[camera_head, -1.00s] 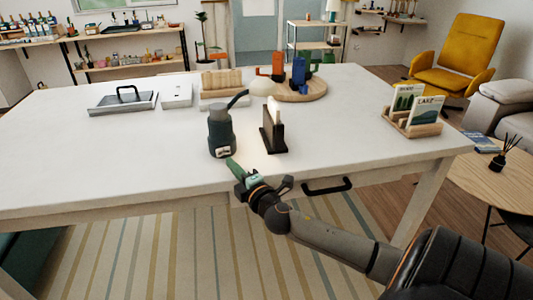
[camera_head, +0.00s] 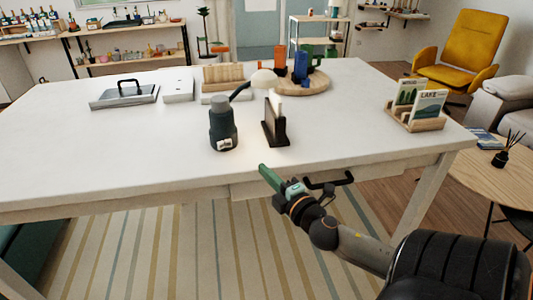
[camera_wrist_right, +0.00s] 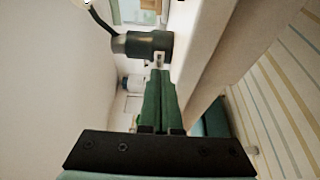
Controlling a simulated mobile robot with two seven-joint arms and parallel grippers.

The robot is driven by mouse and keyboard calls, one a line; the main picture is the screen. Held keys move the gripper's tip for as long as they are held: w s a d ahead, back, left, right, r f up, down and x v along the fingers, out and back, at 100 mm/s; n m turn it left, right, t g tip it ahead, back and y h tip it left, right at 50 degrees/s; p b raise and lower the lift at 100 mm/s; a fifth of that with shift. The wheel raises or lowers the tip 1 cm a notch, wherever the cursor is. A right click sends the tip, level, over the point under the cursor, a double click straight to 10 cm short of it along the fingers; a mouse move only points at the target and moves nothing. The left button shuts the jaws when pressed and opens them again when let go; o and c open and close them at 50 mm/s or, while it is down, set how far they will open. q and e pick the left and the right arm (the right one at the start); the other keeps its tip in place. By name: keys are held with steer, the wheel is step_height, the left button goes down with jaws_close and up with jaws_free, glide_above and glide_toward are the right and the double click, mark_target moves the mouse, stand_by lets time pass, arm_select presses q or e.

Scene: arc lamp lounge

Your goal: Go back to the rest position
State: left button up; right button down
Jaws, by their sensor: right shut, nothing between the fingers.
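My right gripper (camera_head: 266,171) is at the front edge of the white table (camera_head: 150,150), just in front of the edge and left of a black drawer handle. Its green fingers are shut with nothing between them; they also show in the right wrist view (camera_wrist_right: 160,98), beside the table edge. My left gripper is not in view.
A dark lamp base (camera_head: 222,128) and a dark upright holder (camera_head: 275,124) stand near the table's front edge. A card holder (camera_head: 415,123) is at the right, a metal tray (camera_head: 124,97) at the left. The black handle (camera_head: 328,182) sticks out of the table front. The striped rug is clear.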

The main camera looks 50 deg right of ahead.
stand_by(0.5)
steer(key=s+a+f+m+g+y+p, duration=0.1)
steer(key=s+a+f+m+g+p, duration=0.3)
steer(key=f, duration=0.3)
steer(key=s+a+f+m+g+y+p, duration=0.2)
steer(key=s+a+f+m, duration=0.2)
steer(key=a+f, duration=0.3)
steer(key=s+a+f+m+g+y+p, duration=0.1)
steer(key=s+a+f+m, duration=0.1)
steer(key=a, duration=0.4)
steer(key=s+a+f+m+g+y+p, duration=0.1)
steer(key=s+a+f+m+y, duration=0.1)
steer(key=a, duration=0.5)
steer(key=s+f+m, duration=0.1)
steer(key=s+f, duration=0.1)
steer(key=s, duration=0.1)
steer(key=shift+s+m, duration=0.2)
steer(key=shift+m, duration=0.1)
